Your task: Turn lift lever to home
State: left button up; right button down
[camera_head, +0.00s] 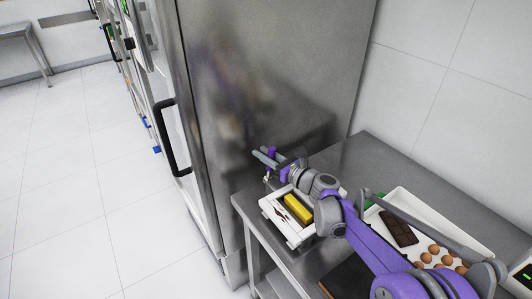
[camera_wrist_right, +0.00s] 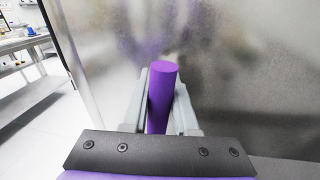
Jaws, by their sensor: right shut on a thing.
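My right gripper (camera_head: 266,157) is near the side of the tall steel cabinet, above the table's near left corner. In the right wrist view its two grey fingers (camera_wrist_right: 161,100) are shut on a purple cylinder (camera_wrist_right: 162,92), which stands upright between them. The purple cylinder also shows small in the head view (camera_head: 272,152). No mixer body is in sight, and I cannot tell whether the cylinder is part of a lift lever. My left gripper is not in view.
The steel cabinet (camera_head: 265,75) with a black door handle (camera_head: 174,138) stands beside the steel table (camera_head: 365,150). A white crate (camera_head: 299,238) holds a yellow block (camera_head: 298,208). A white tray (camera_head: 470,238) holds brown eggs and a dark chocolate bar (camera_head: 399,229). The floor at left is clear.

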jog(key=s+a+f+n+h, duration=0.1)
jog(key=s+a+f+n, duration=0.1)
jog(key=n, duration=0.5)
jog(key=shift+s+a+h+p, duration=0.3)
jog(key=shift+s+a, duration=0.45)
jog(key=shift+a, duration=0.65)
jog(key=c, duration=0.7)
grip_release()
jog(key=v, duration=1.1)
jog(key=shift+w+r, duration=0.1)
jog(key=shift+r, duration=0.15)
